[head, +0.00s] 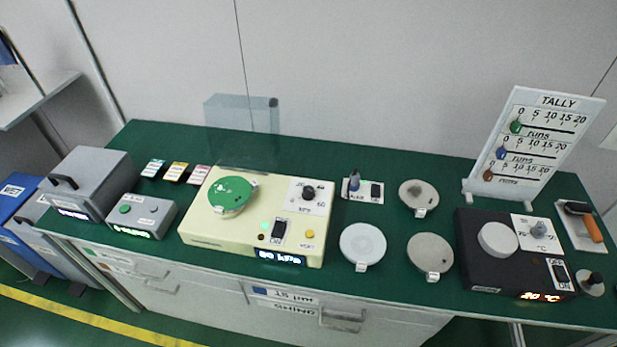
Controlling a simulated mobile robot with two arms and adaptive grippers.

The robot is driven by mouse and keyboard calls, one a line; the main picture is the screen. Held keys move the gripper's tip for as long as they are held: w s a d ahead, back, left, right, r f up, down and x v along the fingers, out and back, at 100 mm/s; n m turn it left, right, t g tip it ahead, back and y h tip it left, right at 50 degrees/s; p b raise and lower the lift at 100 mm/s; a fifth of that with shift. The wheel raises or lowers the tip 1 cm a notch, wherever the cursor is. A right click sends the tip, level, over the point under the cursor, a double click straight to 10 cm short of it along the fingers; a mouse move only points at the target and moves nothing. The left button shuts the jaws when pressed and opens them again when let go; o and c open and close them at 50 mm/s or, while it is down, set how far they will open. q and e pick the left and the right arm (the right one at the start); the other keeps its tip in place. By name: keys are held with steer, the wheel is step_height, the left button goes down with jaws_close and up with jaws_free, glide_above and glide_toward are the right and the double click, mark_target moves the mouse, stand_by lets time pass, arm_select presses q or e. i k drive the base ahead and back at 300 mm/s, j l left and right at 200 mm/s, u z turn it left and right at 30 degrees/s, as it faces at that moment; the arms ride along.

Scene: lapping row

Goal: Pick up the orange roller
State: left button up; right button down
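The orange roller (592,228) lies at the far right of the green bench in the head view. Its orange handle points toward the front, and its dark roller head (577,208) is at the back. It rests on a pale tray (570,236). Neither of my grippers shows in the head view.
A black hot plate unit (478,274) stands left of the roller, with a small dark-knobbed disc (590,284) in front of the tray. The TALLY board (535,140) stands behind. A cream lapping machine (205,232) and several discs occupy the green bench (400,300).

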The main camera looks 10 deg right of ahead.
mark_target(595, 234)
steer(key=z, duration=2.05)
steer(key=l+u, duration=0.1)
steer(key=u, duration=0.4)
steer(key=i+l+u, duration=0.1)
steer(key=u, duration=0.35)
steer(key=l+u, duration=0.15)
steer(key=u, duration=0.35)
steer(key=l+u, duration=0.2)
steer(key=l, duration=0.2)
steer(key=l+u, duration=0.2)
steer(key=l, duration=0.25)
steer(key=k+l+u, duration=0.2)
steer(key=l, duration=0.2)
steer(key=l+u, duration=0.2)
steer(key=l, duration=0.2)
steer(key=k+l+u, duration=0.2)
steer(key=l, duration=0.2)
steer(key=l+u, duration=0.2)
steer(key=l, duration=0.15)
